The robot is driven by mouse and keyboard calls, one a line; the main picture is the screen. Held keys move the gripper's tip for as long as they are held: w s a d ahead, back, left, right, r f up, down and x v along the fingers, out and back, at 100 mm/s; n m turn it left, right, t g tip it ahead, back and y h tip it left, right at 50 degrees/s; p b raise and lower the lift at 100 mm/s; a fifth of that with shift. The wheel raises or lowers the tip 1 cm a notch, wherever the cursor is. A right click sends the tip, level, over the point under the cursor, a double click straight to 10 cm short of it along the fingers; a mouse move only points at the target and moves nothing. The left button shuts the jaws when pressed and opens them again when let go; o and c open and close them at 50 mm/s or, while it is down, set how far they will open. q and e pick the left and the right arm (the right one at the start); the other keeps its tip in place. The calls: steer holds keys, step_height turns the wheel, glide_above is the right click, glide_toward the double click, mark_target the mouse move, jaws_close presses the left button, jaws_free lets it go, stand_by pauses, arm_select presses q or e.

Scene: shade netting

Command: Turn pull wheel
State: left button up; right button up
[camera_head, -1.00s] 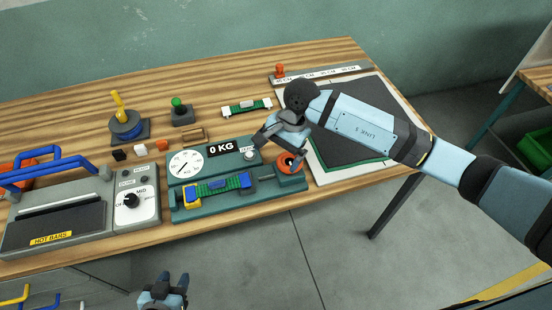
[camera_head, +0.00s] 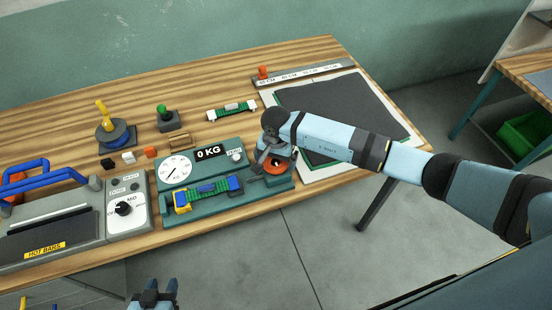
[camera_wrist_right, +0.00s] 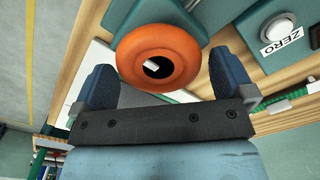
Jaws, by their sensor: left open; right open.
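The orange pull wheel (camera_head: 277,165) sits at the right end of the teal pull tester (camera_head: 228,200), partly hidden by my right gripper in the head view. In the right wrist view the wheel (camera_wrist_right: 158,55) lies between and just beyond the finger pads, its dark hub with a light pin facing the camera. My right gripper (camera_wrist_right: 160,85) is open, with one finger on each side of the wheel; contact cannot be told. It shows in the head view too (camera_head: 268,160). My left gripper (camera_head: 153,292) is open and empty, low in front of the table.
The tester's dial (camera_head: 175,169) and display, reading 0 KG (camera_head: 208,152), stand behind a clamped green strip (camera_head: 212,188). A white ZERO button (camera_head: 237,156) is close to the wheel. The hot bar sealer (camera_head: 50,225) stands left; a dark mat (camera_head: 340,110) lies right.

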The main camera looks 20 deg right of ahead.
steer(key=shift+f, duration=0.7)
steer(key=c, duration=0.8)
